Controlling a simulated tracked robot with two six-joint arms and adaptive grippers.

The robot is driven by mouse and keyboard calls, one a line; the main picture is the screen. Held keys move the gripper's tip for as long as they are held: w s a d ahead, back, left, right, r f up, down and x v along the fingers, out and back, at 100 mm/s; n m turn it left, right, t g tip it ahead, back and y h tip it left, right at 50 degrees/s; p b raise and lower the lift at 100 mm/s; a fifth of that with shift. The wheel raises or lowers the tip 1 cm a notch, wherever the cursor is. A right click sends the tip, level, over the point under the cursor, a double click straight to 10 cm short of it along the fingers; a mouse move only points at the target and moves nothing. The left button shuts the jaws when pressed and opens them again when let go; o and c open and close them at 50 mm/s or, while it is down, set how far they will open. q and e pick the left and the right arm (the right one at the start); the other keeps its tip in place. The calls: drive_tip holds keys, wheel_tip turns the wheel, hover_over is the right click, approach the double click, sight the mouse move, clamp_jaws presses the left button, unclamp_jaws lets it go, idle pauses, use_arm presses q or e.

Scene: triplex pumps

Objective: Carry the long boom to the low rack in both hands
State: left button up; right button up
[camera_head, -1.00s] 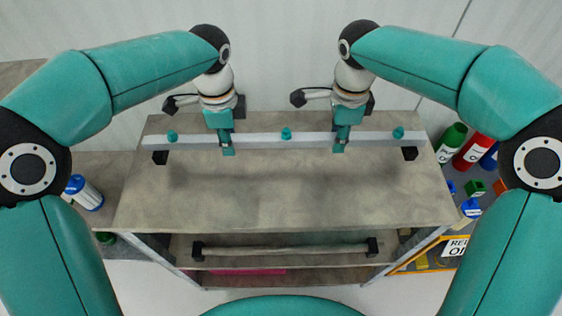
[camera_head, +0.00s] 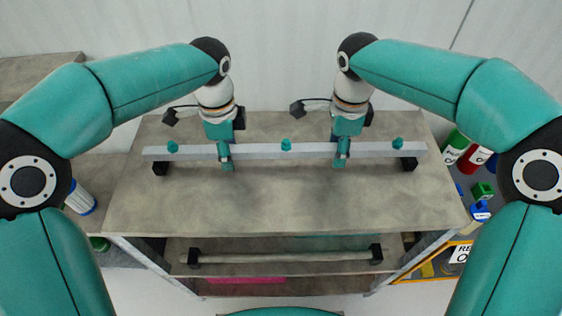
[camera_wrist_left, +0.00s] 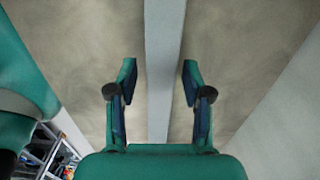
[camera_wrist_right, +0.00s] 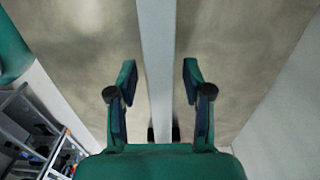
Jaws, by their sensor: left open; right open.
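The long boom (camera_head: 260,152) is a pale grey bar with several teal knobs on it. It lies level across black end supports on the top of a grey-brown rack. My left gripper (camera_head: 226,163) is open around the bar, left of its middle. In the left wrist view the bar (camera_wrist_left: 164,70) runs between the open fingers (camera_wrist_left: 158,85), with gaps on both sides. My right gripper (camera_head: 341,160) is open around the bar, right of its middle. The right wrist view shows the bar (camera_wrist_right: 156,70) between its open fingers (camera_wrist_right: 157,85) too, apart from both.
The rack top (camera_head: 280,205) is otherwise clear. A lower shelf holds a round pale bar (camera_head: 285,257) in black supports. Bottles and small blocks, including a green block (camera_head: 483,191), stand at right. A white and blue canister (camera_head: 80,198) stands at left. A pale wall is behind.

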drive_tip(key=shift+w+r, duration=0.1)
drive_tip(key=shift+r, duration=0.45)
use_arm(q)
wheel_tip(320, 180, up, 12)
use_arm(e)
wheel_tip(320, 180, up, 11)
idle(0.4)
drive_tip(key=shift+f, duration=0.1)
use_arm(q)
drive_tip(key=shift+f, duration=0.1)
